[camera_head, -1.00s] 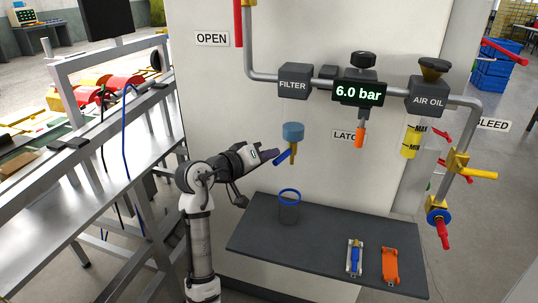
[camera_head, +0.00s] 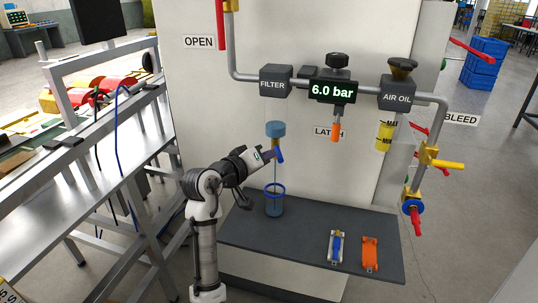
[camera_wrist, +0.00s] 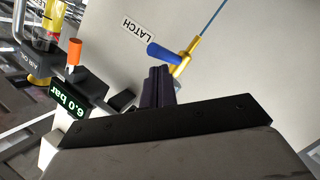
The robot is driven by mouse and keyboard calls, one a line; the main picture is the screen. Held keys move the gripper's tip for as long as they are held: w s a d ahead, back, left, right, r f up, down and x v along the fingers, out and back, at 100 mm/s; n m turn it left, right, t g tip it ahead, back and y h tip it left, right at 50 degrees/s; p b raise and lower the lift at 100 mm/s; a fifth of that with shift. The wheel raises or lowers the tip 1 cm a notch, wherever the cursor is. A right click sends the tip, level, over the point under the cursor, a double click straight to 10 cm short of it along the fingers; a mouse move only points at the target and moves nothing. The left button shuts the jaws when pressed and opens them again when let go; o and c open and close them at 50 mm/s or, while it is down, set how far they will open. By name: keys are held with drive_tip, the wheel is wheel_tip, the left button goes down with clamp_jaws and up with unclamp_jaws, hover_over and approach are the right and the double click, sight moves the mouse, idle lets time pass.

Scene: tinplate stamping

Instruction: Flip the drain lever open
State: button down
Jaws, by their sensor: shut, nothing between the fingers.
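A thin blue stream (camera_head: 275,174) runs from the valve into the blue-rimmed cup (camera_head: 273,206) on the shelf. In the wrist view the lever (camera_wrist: 165,54) sticks out from the yellow valve (camera_wrist: 186,55), with the blue stream (camera_wrist: 212,16) beyond. My gripper (camera_head: 267,156) is shut and empty, right beside the lever; its dark fingers (camera_wrist: 157,84) end near it. I cannot tell whether they touch.
The filter (camera_head: 273,82), the 6.0 bar display (camera_head: 333,91) and the air oil unit (camera_head: 397,94) hang on the pipe above. A blue-and-silver padlock-like part (camera_head: 336,246) and an orange one (camera_head: 370,253) lie on the dark shelf (camera_head: 300,229).

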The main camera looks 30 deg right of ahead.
drive_tip(key=p+v, duration=0.2)
drive_tip(key=v, duration=0.9)
drive_tip(key=shift+s, duration=0.2)
